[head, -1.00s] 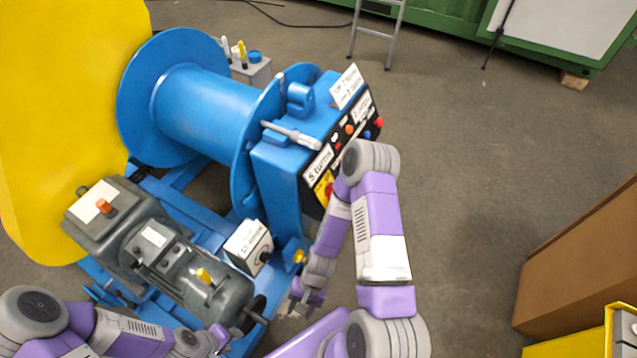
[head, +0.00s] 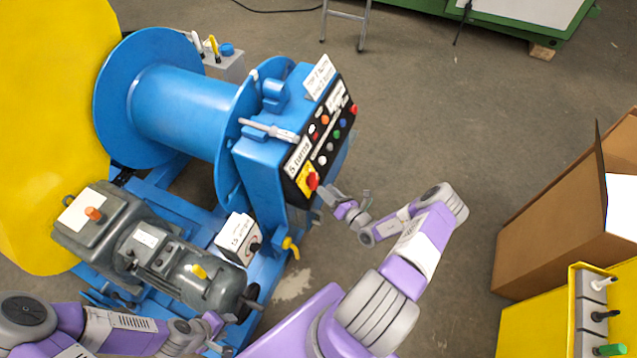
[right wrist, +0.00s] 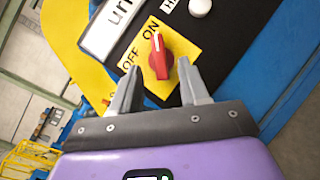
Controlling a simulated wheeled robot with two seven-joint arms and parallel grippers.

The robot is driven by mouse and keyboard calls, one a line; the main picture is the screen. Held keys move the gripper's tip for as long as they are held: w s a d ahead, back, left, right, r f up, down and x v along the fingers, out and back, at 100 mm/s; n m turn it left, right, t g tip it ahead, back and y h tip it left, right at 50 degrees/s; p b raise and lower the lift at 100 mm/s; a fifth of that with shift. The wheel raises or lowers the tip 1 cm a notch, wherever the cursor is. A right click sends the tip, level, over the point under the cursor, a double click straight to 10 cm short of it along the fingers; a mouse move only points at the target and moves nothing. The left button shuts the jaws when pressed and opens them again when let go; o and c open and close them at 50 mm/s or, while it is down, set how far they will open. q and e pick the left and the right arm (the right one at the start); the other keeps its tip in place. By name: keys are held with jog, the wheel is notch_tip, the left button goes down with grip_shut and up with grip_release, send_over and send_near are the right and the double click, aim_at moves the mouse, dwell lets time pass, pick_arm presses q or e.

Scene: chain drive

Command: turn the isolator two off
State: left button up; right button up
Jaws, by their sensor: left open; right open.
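A red rotary switch handle (head: 312,181) sits on a yellow plate at the lower end of the black control panel. In the right wrist view the handle (right wrist: 160,57) has a white mark at its upper end, on the side of the word ON; OFF is printed to its left. No number for this isolator is legible. My right gripper (head: 335,197) is open in front of the panel; in the right wrist view its fingertips (right wrist: 158,77) are spread either side of the handle's lower end. Contact cannot be told. My left gripper (head: 222,326) is open near the motor shaft.
The panel (head: 326,139) carries several buttons and lamps beyond the switch. A white box with a black knob (head: 240,237) and a yellow valve handle (head: 291,246) lie below left. A cardboard box (head: 545,225) stands right. The floor between is clear.

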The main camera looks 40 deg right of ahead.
aim_at(317, 182)
jog(key=w, duration=0.5)
jog(key=shift+a, duration=0.25)
jog(key=shift+b, duration=0.3)
grip_shut()
